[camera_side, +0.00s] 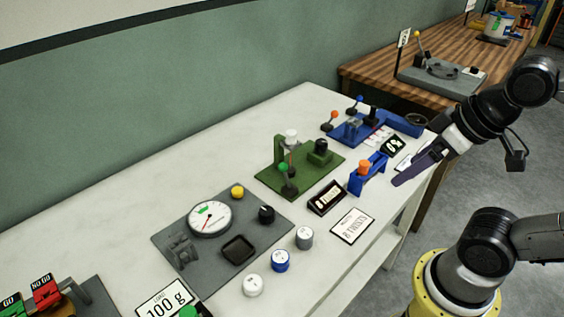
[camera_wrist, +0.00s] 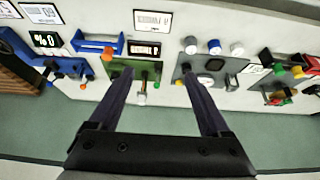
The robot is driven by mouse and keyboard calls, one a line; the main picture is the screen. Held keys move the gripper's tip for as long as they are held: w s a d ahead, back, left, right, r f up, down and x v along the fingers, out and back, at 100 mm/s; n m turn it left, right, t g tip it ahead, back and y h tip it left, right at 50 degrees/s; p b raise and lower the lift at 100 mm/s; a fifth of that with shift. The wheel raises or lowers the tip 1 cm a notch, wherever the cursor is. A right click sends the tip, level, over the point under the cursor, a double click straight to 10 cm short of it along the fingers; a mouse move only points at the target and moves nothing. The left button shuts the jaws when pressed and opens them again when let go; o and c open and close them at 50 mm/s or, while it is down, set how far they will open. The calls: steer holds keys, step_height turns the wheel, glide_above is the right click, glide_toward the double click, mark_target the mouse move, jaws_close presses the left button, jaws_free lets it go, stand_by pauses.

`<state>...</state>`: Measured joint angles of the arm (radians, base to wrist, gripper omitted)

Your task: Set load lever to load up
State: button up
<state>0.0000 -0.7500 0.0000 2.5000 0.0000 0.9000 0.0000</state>
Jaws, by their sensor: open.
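No lever carries a label I can read, so I cannot tell which is the load lever. A green plate (camera_side: 268,181) bears a lever with a green knob (camera_side: 283,167), a white-topped post (camera_side: 291,135) and a black knob (camera_side: 320,146). The green plate (camera_wrist: 120,67) also shows in the wrist view. A blue fixture (camera_side: 349,130) behind it has levers with an orange knob (camera_side: 333,114) and a blue knob (camera_side: 359,98). My gripper (camera_side: 398,181) is open and empty above the bench's right end, apart from the levers. Its two separate fingers (camera_wrist: 156,72) show in the wrist view.
A grey plate (camera_side: 171,232) with a dial (camera_side: 210,218) stands left of the green plate. Several small cylinders, including a blue one (camera_side: 281,261), stand in front. A blue holder (camera_side: 370,172) is near my fingers. The white bench (camera_side: 110,240) is clear along its back.

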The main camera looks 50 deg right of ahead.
steer(key=shift+c, duration=1.1)
steer(key=shift+r, duration=0.3)
steer(key=shift+c, duration=1.2)
steer(key=shift+m, duration=0.4)
steer(key=w+r, duration=0.1)
steer(key=r, duration=0.1)
steer(key=w+r, duration=0.1)
steer(key=r, duration=0.1)
steer(key=shift+w+d, duration=0.1)
steer(key=shift+w, duration=0.3)
steer(key=c, duration=0.5)
steer(key=w+r, duration=0.2)
steer(key=w, duration=0.1)
steer(key=w+r, duration=0.1)
steer(key=w, duration=0.1)
steer(key=shift+d+r, duration=0.1)
steer(key=shift+r, duration=0.15)
jaws_close()
steer(key=w+f+m+g, duration=0.1)
steer(key=w+f+g, duration=0.1)
steer(key=w, duration=1.8)
steer(key=w+f+g, duration=0.2)
steer(key=w+f, duration=0.7)
steer(key=f, duration=0.4)
steer(key=shift+a+f+g+h, duration=0.2)
steer(key=shift+f+g+h, duration=0.1)
steer(key=shift+f, duration=0.1)
